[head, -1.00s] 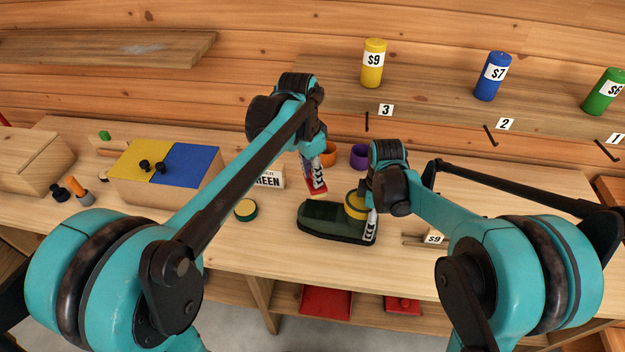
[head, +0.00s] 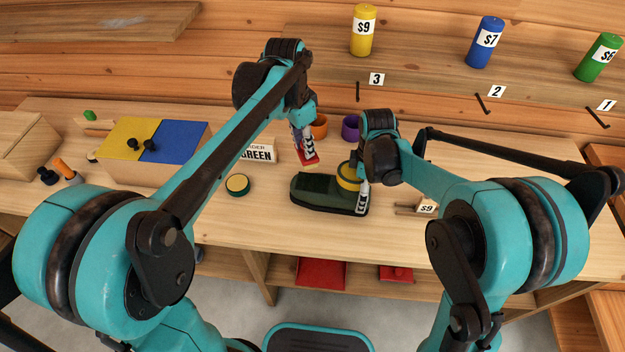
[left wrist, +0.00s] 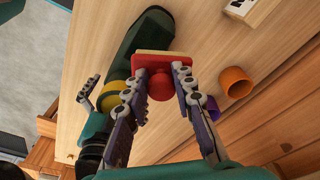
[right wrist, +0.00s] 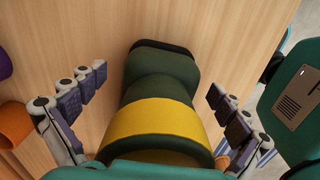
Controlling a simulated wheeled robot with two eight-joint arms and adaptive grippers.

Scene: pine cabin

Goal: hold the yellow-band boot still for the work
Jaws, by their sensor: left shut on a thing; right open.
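The yellow-band boot (head: 318,193) is dark green and stands on the workbench, toe to the left in the head view. Its yellow band (right wrist: 155,125) goes around the shaft. My right gripper (right wrist: 155,95) is open, with one finger on each side of the boot, and gaps show between fingers and boot in the right wrist view. My left gripper (head: 304,150) is shut on a red brush (left wrist: 160,85) with a pale edge. It holds the brush behind the boot in the head view; the boot's dark toe shows past it in the left wrist view (left wrist: 150,28).
A round green tin (head: 238,185) lies left of the boot. A GREEN sign (head: 257,153), an orange cup (head: 319,126) and a purple cup (head: 350,128) stand behind. A box with yellow and blue lids (head: 155,158) is left. A $9 tag (head: 426,207) is right.

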